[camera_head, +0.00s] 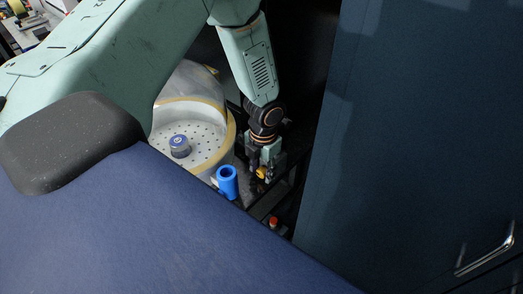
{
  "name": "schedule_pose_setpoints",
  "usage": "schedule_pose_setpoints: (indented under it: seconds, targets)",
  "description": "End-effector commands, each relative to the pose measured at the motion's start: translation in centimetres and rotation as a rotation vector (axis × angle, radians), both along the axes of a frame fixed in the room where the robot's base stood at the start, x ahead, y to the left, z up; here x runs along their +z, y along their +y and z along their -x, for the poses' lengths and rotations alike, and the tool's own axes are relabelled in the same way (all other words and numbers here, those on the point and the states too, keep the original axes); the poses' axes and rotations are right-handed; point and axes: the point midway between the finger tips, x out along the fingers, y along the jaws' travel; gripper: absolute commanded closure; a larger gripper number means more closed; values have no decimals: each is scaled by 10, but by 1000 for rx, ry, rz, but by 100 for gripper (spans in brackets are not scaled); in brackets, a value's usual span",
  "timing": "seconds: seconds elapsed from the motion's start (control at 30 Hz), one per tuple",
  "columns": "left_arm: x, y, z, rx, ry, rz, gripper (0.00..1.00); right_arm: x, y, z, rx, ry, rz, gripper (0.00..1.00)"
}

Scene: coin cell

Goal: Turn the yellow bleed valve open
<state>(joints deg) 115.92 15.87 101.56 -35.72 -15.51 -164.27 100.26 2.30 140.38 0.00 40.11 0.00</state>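The yellow bleed valve (261,173) is a small yellow piece low in the gap beside the blue cabinet. My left gripper (262,176) reaches down from above, and its dark fingers are right at the valve. They partly cover it. I cannot tell whether the fingers touch the valve or are closed on it. My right gripper is not in view.
A blue cylinder (228,182) stands just left of the valve. A white round vessel (205,150) with a perforated plate holds a blue-capped part (180,146). A tall blue cabinet (420,140) closes off the right. A red-orange knob (273,222) sits below.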

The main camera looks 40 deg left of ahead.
Motion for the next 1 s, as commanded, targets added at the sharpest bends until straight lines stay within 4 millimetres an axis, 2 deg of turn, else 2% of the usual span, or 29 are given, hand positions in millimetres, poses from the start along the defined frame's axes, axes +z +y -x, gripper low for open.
schedule_pose_setpoints:
  seconds: [0.07,0.47,0.67,1.0]
  targets:
    - [0,0,0,0,1,0,66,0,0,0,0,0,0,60]
    - [0,0,1,1,3,0,100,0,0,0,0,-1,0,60]
    - [0,0,2,0,6,-11,100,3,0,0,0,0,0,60]
    - [1,-1,4,0,7,-106,100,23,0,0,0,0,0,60]
